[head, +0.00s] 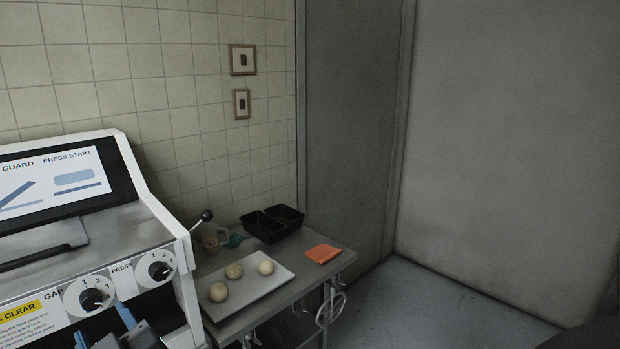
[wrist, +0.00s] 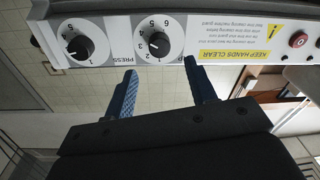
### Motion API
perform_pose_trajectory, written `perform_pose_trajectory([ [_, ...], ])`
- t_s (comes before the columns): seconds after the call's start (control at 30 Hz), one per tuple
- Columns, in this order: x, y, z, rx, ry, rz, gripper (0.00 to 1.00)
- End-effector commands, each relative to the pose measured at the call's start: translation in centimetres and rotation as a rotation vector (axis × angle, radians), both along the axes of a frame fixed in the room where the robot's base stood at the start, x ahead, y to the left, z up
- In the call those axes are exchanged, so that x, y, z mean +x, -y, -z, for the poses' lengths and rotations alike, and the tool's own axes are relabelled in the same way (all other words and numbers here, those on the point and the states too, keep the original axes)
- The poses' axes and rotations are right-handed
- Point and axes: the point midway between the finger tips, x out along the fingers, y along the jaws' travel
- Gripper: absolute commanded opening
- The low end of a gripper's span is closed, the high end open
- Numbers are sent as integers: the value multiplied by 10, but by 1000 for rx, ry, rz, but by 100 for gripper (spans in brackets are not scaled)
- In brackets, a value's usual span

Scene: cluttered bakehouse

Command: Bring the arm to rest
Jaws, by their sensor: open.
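My gripper (head: 102,324) is at the bottom left of the head view, in front of the white machine (head: 151,203) and below its knobs. Its two blue fingers are apart with nothing between them. In the wrist view my gripper (wrist: 163,84) also shows open and empty, its fingertips close below the machine's front panel, which appears upside down. The gap knob (head: 92,299) and the press knob (head: 160,270) are on that panel. They also show in the wrist view, the gap knob (wrist: 158,42) and the press knob (wrist: 79,46). No finger visibly grips a knob.
A lever with a black ball (head: 206,215) juts from the machine.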

Motion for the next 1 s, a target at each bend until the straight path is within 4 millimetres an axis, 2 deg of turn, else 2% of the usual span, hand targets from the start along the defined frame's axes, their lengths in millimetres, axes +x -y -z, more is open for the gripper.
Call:
perform_pose_trajectory([
  [0.27,-6,6,0,3,0,-1,51],
  [1.0,-52,56,2,4,1,-2,51],
])
